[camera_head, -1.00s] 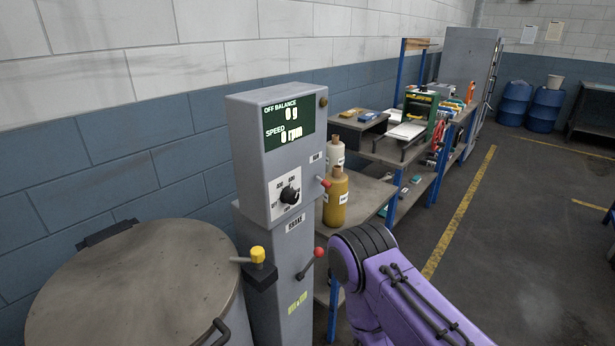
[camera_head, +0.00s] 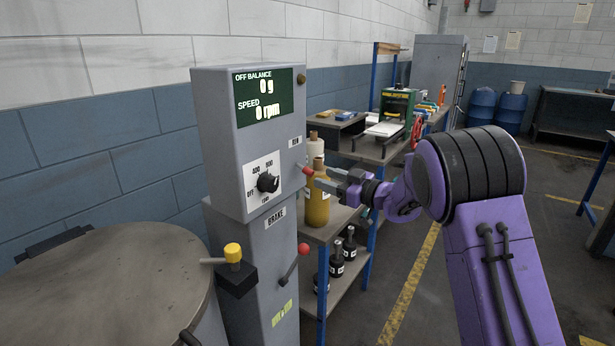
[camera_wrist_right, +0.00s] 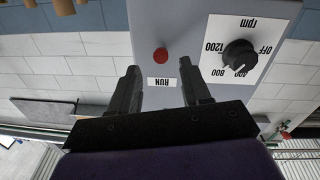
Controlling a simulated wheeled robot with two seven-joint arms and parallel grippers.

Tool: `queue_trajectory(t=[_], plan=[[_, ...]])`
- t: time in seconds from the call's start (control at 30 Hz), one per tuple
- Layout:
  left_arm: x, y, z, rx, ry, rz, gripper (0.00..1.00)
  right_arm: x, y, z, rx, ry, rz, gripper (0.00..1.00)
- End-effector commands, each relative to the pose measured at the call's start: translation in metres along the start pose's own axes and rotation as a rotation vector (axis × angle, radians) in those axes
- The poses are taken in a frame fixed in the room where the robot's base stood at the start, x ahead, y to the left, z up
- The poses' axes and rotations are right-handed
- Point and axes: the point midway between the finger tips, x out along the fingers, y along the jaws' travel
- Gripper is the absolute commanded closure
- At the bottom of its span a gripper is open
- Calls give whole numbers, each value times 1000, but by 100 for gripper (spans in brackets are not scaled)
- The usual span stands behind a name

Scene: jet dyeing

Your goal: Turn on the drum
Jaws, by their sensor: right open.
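The grey control box (camera_head: 222,140) stands on a grey post beside the drum (camera_head: 120,290). Its display (camera_head: 264,97) reads 0 g off balance and 0 rpm. The black speed dial (camera_head: 268,183) is on the box front. My left gripper is out of view.
A red-knobbed brake lever (camera_head: 304,249) and a yellow-knobbed handle (camera_head: 233,254) sit lower on the post. A yellow-brown bottle (camera_head: 317,205) stands on the bench close behind my right gripper. Open floor (camera_head: 480,290) lies to the right.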

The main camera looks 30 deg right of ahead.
Motion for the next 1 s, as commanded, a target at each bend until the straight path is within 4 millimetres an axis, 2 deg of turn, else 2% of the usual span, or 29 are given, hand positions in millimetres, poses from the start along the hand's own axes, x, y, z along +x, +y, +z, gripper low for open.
queue_trajectory(t=[0.1,0.3,0.43,0.67,0.77,0.8,0.83,1.0], plan=[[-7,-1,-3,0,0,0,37,29,0,-2,-1,-2,-2,53],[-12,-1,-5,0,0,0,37,64,0,0,0,-1,0,53],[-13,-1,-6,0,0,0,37,73,0,1,1,-2,0,53],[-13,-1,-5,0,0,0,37,74,0,1,1,-1,1,53],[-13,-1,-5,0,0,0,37,74,-1,1,1,-1,1,82],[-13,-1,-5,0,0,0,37,74,-1,1,1,-1,1,95],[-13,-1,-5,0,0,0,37,74,-1,1,1,-1,1,100],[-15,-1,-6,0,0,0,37,74,0,0,1,-5,0,100]])
